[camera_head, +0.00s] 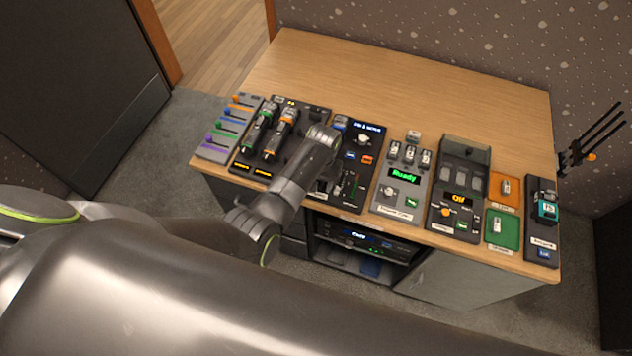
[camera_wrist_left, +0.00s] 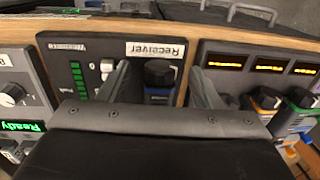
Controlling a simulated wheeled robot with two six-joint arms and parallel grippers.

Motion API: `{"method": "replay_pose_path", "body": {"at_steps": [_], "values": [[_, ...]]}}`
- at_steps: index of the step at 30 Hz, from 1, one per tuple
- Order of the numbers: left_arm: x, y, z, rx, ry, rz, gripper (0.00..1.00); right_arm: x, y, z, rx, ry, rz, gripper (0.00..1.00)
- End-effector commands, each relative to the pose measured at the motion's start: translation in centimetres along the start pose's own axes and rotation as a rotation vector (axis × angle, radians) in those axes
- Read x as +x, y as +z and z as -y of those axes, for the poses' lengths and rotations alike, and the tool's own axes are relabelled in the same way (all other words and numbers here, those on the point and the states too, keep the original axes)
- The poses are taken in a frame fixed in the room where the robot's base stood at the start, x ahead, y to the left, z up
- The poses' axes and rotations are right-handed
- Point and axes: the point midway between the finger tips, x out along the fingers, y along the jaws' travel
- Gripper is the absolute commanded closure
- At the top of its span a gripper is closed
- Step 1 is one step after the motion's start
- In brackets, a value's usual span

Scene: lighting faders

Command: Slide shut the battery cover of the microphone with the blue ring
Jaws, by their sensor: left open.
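My left gripper (camera_head: 322,140) hangs over the desk between the microphone dock and the dark control panel in the head view; its arm hides part of both. In the left wrist view the open fingers (camera_wrist_left: 160,72) stand either side of a dark knob-like part with blue below it, by the Receiver label (camera_wrist_left: 156,49). I cannot tell whether they touch it. My right gripper is not in view.
Green-ringed (camera_head: 262,125) and orange-ringed (camera_head: 281,133) microphones lie in the dock. A fader panel (camera_head: 228,128) stands to their left. Panels with switches (camera_head: 403,180) fill the front right of the wooden desk (camera_head: 390,88), whose back is clear.

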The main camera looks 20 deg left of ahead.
Motion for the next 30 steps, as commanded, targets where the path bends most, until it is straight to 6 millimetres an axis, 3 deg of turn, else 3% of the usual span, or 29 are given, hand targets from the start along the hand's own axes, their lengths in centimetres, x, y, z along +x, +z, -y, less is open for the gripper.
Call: {"method": "replay_pose_path", "body": {"at_steps": [6, 14, 25, 30], "values": [[1.2, 0.05, 0.01, -0.001, 0.0, 0.001, 0.42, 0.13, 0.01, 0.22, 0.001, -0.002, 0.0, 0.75], [1.28, 0.04, 0.02, -0.001, 0.0, 0.0, 0.42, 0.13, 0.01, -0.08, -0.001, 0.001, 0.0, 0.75], [1.26, 0.05, 0.03, -0.001, 0.0, 0.0, 0.88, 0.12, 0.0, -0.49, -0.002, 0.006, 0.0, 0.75], [1.33, -0.15, 0.02, -0.001, 0.0, 0.0, 0.89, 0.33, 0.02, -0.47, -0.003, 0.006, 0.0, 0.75]]}}
